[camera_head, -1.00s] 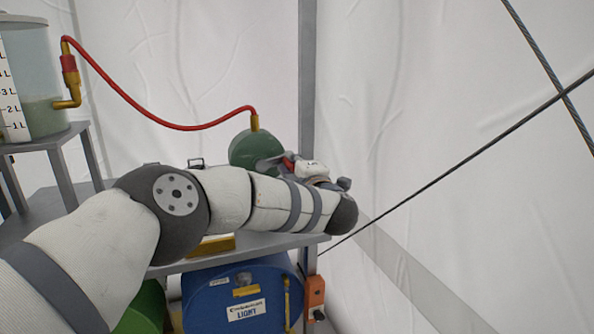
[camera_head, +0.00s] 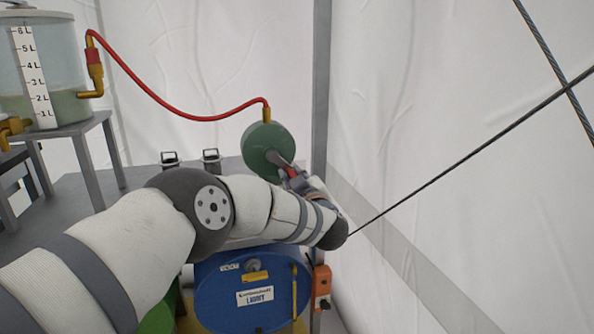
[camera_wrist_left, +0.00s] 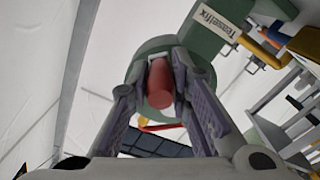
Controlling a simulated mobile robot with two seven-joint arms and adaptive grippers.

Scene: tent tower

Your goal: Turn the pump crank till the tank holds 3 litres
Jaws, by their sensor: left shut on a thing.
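The tank (camera_head: 65,60) is a clear cylinder with a litre scale, at the upper left of the head view. Its murky greenish liquid (camera_head: 70,105) stands at about the 2 L mark or slightly above. My left gripper (camera_head: 291,172) is shut on this handle. In the left wrist view, the two fingers (camera_wrist_left: 160,82) stand on either side of the red handle (camera_wrist_left: 160,85), with the green pump behind. My right gripper is not in view.
A red hose (camera_head: 180,117) runs from the tank to the pump's top. The tank stands on a grey stand (camera_head: 92,170). A blue drum (camera_head: 225,297) and an orange box (camera_head: 321,280) are below. A grey pole (camera_head: 320,90) and dark cables (camera_head: 450,165) are at the right.

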